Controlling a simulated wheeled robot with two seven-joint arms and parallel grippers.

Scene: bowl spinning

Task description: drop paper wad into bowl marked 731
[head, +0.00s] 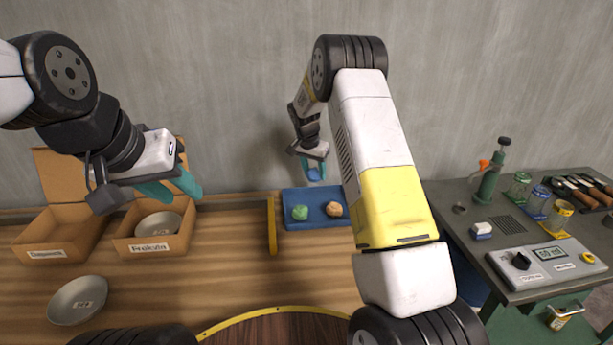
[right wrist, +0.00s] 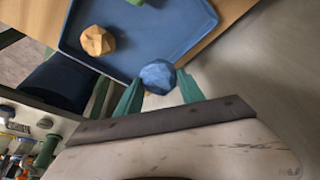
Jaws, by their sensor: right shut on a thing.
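My right gripper (head: 314,172) is shut on a blue paper wad (head: 314,174), held in the air above the back of the blue tray. The right wrist view shows this faceted wad (right wrist: 158,76) between the teal fingertips (right wrist: 158,88). A grey bowl (head: 66,297) with a small marking stands on the table at the front left. Another grey bowl (head: 150,231) with a marking sits in a cardboard box. Both markings are too small to read. My left gripper (head: 178,190) hangs above that box, with no object visible in it; its finger gap is unclear.
The blue tray (head: 318,223) holds a green wad (head: 300,213) and an orange-tan wad (head: 333,209). Labelled cardboard boxes (head: 150,249) stand at the left. A yellow bar (head: 272,228) lies left of the tray. A bench (head: 510,285) with tools and jars is at the right.

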